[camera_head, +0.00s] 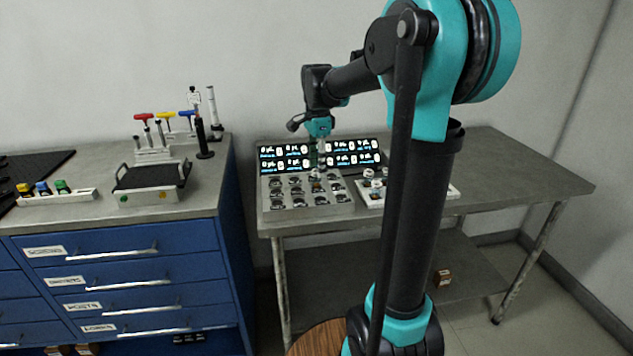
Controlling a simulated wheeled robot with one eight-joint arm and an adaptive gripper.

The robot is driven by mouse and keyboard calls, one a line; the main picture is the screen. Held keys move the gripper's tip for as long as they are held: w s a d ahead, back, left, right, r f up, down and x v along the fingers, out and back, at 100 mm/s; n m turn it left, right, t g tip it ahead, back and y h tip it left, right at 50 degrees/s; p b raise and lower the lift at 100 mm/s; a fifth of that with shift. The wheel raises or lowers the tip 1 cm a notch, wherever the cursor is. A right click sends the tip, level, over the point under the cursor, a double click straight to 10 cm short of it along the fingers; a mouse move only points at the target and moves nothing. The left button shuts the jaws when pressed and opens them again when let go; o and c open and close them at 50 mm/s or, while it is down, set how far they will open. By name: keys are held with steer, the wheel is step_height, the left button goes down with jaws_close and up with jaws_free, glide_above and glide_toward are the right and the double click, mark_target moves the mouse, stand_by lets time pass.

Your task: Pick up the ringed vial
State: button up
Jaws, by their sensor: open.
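My gripper (318,160) hangs pointing down over the back part of a grey vial rack (266,200) on the metal bench. It is open. A white-capped vial (315,174) stands in the rack just below the gripper, and the picture is too small to tell whether they touch. More white-capped vials (368,174) stand on a pale tray (452,191) to the right, partly hidden by my arm. I cannot make out a ring on any vial.
Dark display panels (354,159) stand behind the rack. The right part of the metal bench (510,175) is clear. At left, a blue drawer cabinet (120,260) carries a small shaker-like device (150,197), a tool stand (152,156) and a strip of coloured-capped bottles (62,187).

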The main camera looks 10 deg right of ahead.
mark_target(317, 179)
steer(key=f, duration=0.4)
steer(key=shift+s+a+f, duration=0.1)
steer(key=shift+s, duration=0.1)
jaws_close()
